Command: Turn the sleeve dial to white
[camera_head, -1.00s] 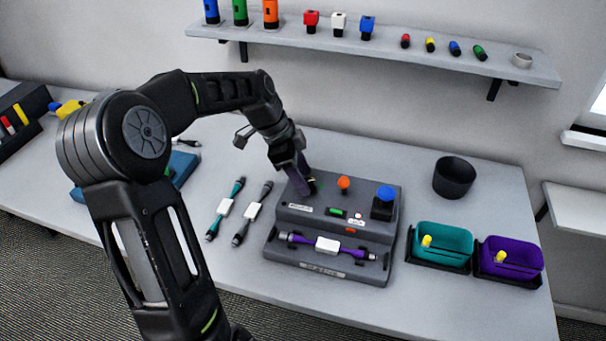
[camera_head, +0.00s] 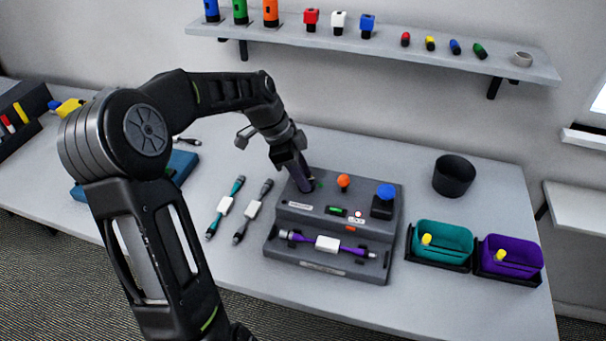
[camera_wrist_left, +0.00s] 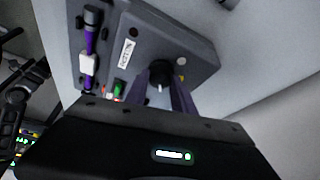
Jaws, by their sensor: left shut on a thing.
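The sleeve dial is a black round knob with a white pointer mark; the left wrist view shows it (camera_wrist_left: 161,72) on the grey machine's panel. Coloured dots sit around it, among them a pale one and a dark red one. My left gripper (camera_head: 306,186) reaches down to the machine's upper left corner, and its purple fingers are shut on the dial, one on each side. In the head view the fingers mostly hide the dial. The grey machine (camera_head: 330,225) also carries an orange knob (camera_head: 344,181) and a blue button (camera_head: 385,192). My right gripper is not in view.
A purple cable (camera_head: 327,244) lies in the machine's front tray. Teal and grey cables (camera_head: 225,207) lie to its left. A black cup (camera_head: 454,177), a teal bin (camera_head: 443,240) and a purple bin (camera_head: 512,256) stand to the right. A shelf (camera_head: 380,50) hangs behind.

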